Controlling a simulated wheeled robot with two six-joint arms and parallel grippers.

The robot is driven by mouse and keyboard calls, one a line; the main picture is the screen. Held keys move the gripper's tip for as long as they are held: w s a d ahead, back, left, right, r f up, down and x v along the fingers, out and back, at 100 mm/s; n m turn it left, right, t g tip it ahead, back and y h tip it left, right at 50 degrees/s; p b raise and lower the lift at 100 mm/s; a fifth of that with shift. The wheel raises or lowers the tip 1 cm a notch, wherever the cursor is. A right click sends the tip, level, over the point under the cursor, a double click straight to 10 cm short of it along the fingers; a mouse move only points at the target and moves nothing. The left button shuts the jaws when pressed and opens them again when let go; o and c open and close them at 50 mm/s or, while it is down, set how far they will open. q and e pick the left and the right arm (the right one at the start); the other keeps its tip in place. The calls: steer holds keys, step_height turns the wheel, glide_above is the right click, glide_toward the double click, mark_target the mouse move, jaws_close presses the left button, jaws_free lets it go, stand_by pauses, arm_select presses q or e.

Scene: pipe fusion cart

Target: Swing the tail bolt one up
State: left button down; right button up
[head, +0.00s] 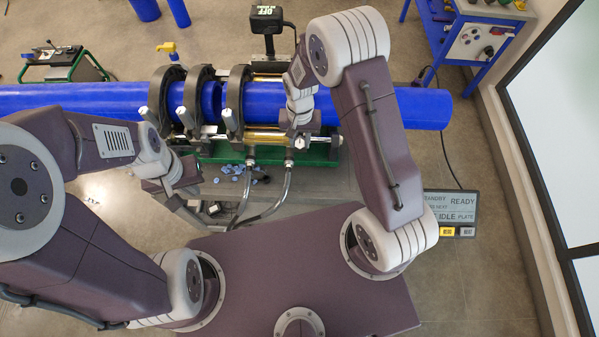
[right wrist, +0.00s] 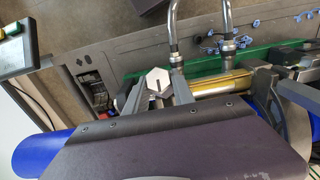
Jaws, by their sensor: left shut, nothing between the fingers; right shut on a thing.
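My right gripper (head: 300,134) is at the near side of the pipe clamps, at the right end of the fusion frame. In the right wrist view, its two fingers (right wrist: 158,90) are shut around a bolt with a pale hexagonal head (right wrist: 156,78). This looks like the tail bolt; its hexagonal head also shows in the head view (head: 299,143). The clamp it belongs to is mostly hidden by my right arm. My left gripper (head: 187,204) is shut and empty, in front of the frame at left.
The blue pipe (head: 75,98) runs through dark ring clamps (head: 170,95) with silver-ended bolts (head: 188,117). Hoses (head: 287,185) rise close to the right gripper. Blue shavings (head: 228,169) lie by the green frame. A sign (head: 452,204) stands at right.

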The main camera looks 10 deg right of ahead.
steer(key=shift+w+d+r+p, duration=0.2)
steer(key=shift+w+r+p, duration=0.35)
steer(key=shift+w, duration=0.25)
steer(key=shift+w+d+r, duration=0.1)
steer(key=shift+w+d, duration=0.05)
steer(key=shift+w, duration=0.25)
steer(key=shift+w+d+r+p, duration=0.15)
steer(key=shift+w+r+p, duration=0.05)
steer(key=shift+w, duration=0.25)
steer(key=shift+w+d+r+p, duration=0.1)
steer(key=shift+w+r+p, duration=0.1)
steer(key=shift+w, duration=0.25)
steer(key=shift+w+d, duration=0.1)
steer(key=shift+w, duration=0.2)
